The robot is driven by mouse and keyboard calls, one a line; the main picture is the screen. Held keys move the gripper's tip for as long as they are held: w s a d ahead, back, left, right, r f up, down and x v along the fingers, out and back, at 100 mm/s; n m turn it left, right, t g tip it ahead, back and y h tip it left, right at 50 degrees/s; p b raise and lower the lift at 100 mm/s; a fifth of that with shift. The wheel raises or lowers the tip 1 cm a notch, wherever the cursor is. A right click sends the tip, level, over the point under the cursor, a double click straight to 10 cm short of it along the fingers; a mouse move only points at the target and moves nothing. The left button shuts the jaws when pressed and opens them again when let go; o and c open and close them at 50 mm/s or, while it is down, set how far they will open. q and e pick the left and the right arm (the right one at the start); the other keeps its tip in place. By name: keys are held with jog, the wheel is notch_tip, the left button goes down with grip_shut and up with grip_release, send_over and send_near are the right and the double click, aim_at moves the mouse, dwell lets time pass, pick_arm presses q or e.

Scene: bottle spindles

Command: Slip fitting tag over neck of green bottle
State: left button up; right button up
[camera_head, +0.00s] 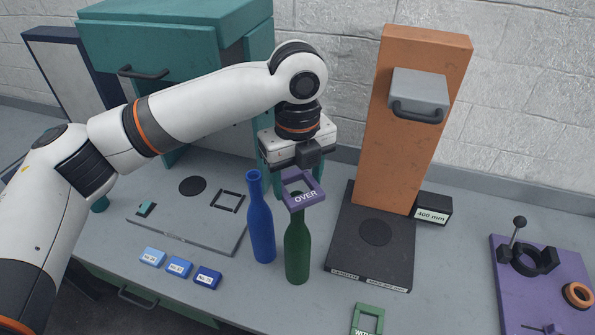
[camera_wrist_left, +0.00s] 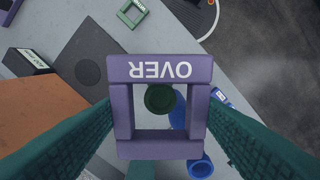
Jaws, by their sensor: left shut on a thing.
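The green bottle (camera_head: 298,245) stands upright on the bench, right of a blue bottle (camera_head: 260,220). My left gripper (camera_head: 308,166) is shut on a purple square tag (camera_head: 308,198) marked "OVER", at the level of the green bottle's top. In the left wrist view the tag (camera_wrist_left: 160,150) sits between the fingers, and the green bottle's mouth (camera_wrist_left: 160,98) shows inside its opening, close to the lettered bar. I cannot tell whether the neck has entered the opening. A green tag (camera_head: 368,319) with partly cut-off lettering lies at the front. My right gripper is not in view.
An orange column (camera_head: 408,130) on a dark base stands right of the bottles. Blue labelled blocks (camera_head: 180,268) and a grey board (camera_head: 190,238) lie left. A purple plate (camera_head: 515,290) with a black clamp is far right.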

pick_arm(q)
jog(key=shift+f+p, duration=0.2)
jog(key=shift+p, duration=0.35)
dwell(0.9)
jog(key=shift+f+p, duration=0.15)
jog(key=shift+p, duration=0.9)
dwell(0.9)
jog(key=shift+f+b, duration=0.55)
jog(key=shift+f, duration=2.55)
dwell(1.5)
